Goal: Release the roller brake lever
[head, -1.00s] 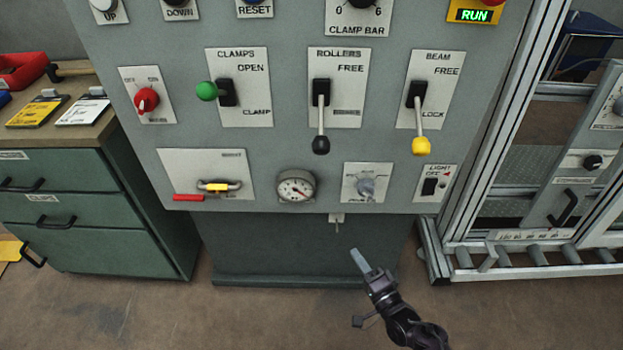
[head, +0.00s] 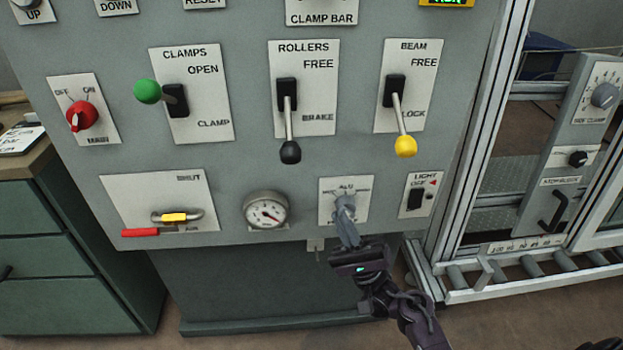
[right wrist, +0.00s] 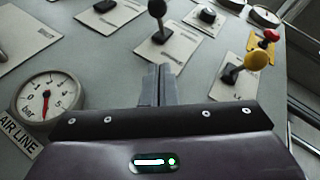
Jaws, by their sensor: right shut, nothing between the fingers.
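The roller lever (head: 289,128) has a black knob and points down toward BRAKE on its white ROLLERS plate (head: 318,88). In the right wrist view the black roller knob (right wrist: 157,8) stands out from its plate, beyond my fingers. My right gripper (head: 346,212) is shut and empty. In the head view it overlaps the ALU knob plate below the roller lever; the wrist view also shows the shut fingers (right wrist: 160,82). It is apart from the roller lever. My left gripper is in neither view.
The yellow-knobbed beam lever (head: 402,122) points down toward LOCK, right of the roller lever. The green-knobbed clamps lever (head: 160,93) is to the left. A gauge (head: 266,210) and a light switch (head: 416,198) sit low on the panel.

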